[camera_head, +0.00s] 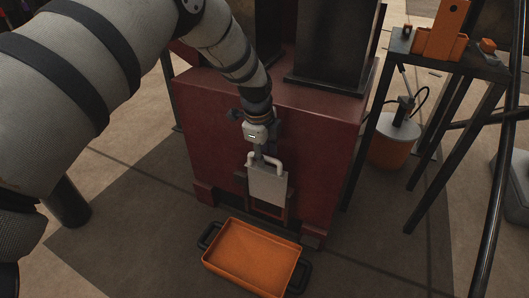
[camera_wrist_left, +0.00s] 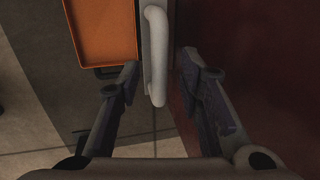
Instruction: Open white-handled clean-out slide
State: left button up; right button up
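The clean-out slide (camera_head: 267,187) is a pale upright plate on the lower front of the dark red press body (camera_head: 325,140). Its white handle (camera_head: 278,160) is a bar at the plate's top. My left gripper (camera_head: 260,150) is at the handle, pointing down; its fingers are hard to make out in the head view. In the left wrist view, the white handle (camera_wrist_left: 156,50) lies between the two spread fingers of my left gripper (camera_wrist_left: 160,72). Gaps show on both sides of the bar. My right gripper is in neither view.
An orange tray (camera_head: 218,261) with black handles sits on the floor in front of the slide. It also shows in the left wrist view (camera_wrist_left: 104,30). An orange bucket (camera_head: 388,152) and a dark stand (camera_head: 455,66) with orange items are at the right.

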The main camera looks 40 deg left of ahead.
pick_arm(q)
jog(key=shift+r, duration=0.1)
jog(key=v, duration=0.7)
jog(key=shift+r, duration=0.2)
